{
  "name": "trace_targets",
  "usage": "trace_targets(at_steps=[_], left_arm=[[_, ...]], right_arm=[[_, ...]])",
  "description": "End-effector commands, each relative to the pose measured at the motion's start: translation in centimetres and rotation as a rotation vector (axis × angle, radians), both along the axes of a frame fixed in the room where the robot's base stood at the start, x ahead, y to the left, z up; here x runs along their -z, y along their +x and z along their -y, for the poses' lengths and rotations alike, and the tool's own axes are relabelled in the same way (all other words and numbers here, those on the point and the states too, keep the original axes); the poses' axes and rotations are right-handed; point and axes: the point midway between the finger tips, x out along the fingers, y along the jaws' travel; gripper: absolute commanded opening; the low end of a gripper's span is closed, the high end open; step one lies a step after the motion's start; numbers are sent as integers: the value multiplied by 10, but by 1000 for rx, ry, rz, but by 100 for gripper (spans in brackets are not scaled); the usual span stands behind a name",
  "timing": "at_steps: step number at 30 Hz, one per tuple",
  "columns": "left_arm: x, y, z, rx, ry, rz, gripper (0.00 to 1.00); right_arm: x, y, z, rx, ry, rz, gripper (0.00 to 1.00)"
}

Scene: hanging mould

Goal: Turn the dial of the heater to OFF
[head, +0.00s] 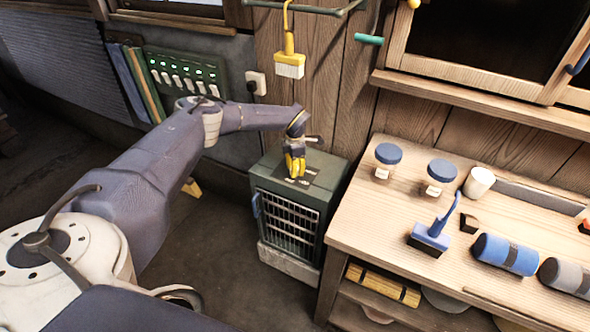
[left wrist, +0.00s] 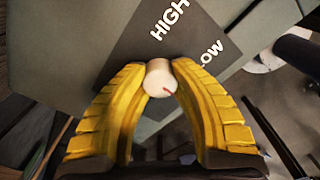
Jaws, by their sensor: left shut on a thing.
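The heater (head: 285,222) is a dark green box with a front grille, standing on the floor left of the workbench. Its dial shows in the left wrist view as a small white knob (left wrist: 159,80) with a red mark pointing to the lower right. A dark label plate (left wrist: 185,32) around it reads HIGH and LOW; no OFF word is visible. My left gripper (head: 294,172) is above the heater top, and its yellow fingers also show in the left wrist view (left wrist: 160,66). The fingertips are closed on the dial from both sides. My right gripper is not in view.
A switch panel (head: 187,75) is on the wall behind my arm.

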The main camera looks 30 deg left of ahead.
Motion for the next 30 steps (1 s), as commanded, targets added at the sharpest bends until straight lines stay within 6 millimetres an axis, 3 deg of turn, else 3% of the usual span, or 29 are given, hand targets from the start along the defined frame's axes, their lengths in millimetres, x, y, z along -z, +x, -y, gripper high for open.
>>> trace_targets(at_steps=[1, 9, 19, 30], left_arm=[[1, 0, 0, 1, 1, -1, 29], [0, 0, 0, 0, 0, 0, 58], [-6, 0, 0, 0, -1, 1, 58], [-54, 0, 0, 0, 0, 1, 58]], right_arm=[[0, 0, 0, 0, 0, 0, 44], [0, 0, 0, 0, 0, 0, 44], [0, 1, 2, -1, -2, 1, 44], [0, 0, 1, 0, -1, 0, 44]])
